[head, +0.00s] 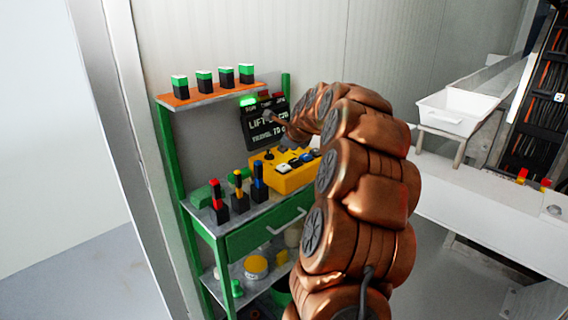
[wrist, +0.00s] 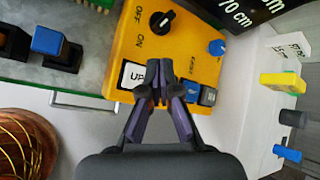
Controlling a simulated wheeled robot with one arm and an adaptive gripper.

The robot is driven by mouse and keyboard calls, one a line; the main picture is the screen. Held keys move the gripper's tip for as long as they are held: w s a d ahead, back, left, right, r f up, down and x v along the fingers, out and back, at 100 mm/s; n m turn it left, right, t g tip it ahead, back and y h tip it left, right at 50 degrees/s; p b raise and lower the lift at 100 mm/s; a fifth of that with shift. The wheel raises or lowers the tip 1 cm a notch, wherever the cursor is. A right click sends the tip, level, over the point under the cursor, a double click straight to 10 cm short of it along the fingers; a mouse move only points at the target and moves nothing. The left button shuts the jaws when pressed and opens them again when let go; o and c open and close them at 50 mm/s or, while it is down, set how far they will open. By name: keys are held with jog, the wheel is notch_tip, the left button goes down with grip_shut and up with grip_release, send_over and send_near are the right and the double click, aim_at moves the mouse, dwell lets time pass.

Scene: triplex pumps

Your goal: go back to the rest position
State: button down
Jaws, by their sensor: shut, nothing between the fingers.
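My gripper (wrist: 159,92) is shut and empty in the wrist view, its fingertips together in front of the yellow control box (wrist: 188,28). The fingertips overlap the box's lower edge beside a white button (wrist: 135,75); I cannot tell whether they touch it. The box also carries a black knob marked ON and OFF (wrist: 162,21), a blue knob (wrist: 217,47) and small blue and grey buttons. In the head view my copper-coloured arm bends toward the same yellow box (head: 290,179) on the green shelf unit, and the gripper is mostly hidden behind the arm.
A green shelf unit (head: 252,237) holds several black-based switches and, on top, several green-capped blocks (head: 204,82). A dark display (head: 265,125) stands behind the box. A white bin (head: 456,112) is at the right. Open floor (head: 95,270) lies at the left.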

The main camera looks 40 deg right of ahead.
jog(key=shift+r+p, duration=0.35)
jog(key=shift+r, duration=0.5)
jog(key=s+a+n+g+y+p, duration=0.1)
jog(key=s+a+n+g+y, duration=0.2)
jog(key=a+n, duration=1.3)
jog(key=s+a+f+n+g+y, duration=0.1)
jog(key=s+a, duration=0.3)
jog(key=a, duration=0.3)
jog(key=s+a+f+n+p, duration=0.1)
jog(key=s+a, duration=0.2)
jog(key=a, duration=0.3)
jog(key=s+a+g+y, duration=0.1)
jog(key=s+a, duration=0.3)
jog(key=a, duration=0.3)
jog(key=s+a+f+n+g, duration=0.1)
jog(key=s+n, duration=0.3)
jog(key=s, duration=0.4)
jog(key=s+a+f+n+g+h+p, duration=0.1)
jog(key=s+a+n, duration=0.3)
jog(key=s, duration=0.4)
jog(key=s+a+f+n+g, duration=0.2)
jog(key=s+n, duration=0.3)
jog(key=s, duration=0.3)
jog(key=shift+s+a+f+g+h, duration=0.2)
jog(key=shift+g+h, duration=0.2)
jog(key=shift+g, duration=0.3)
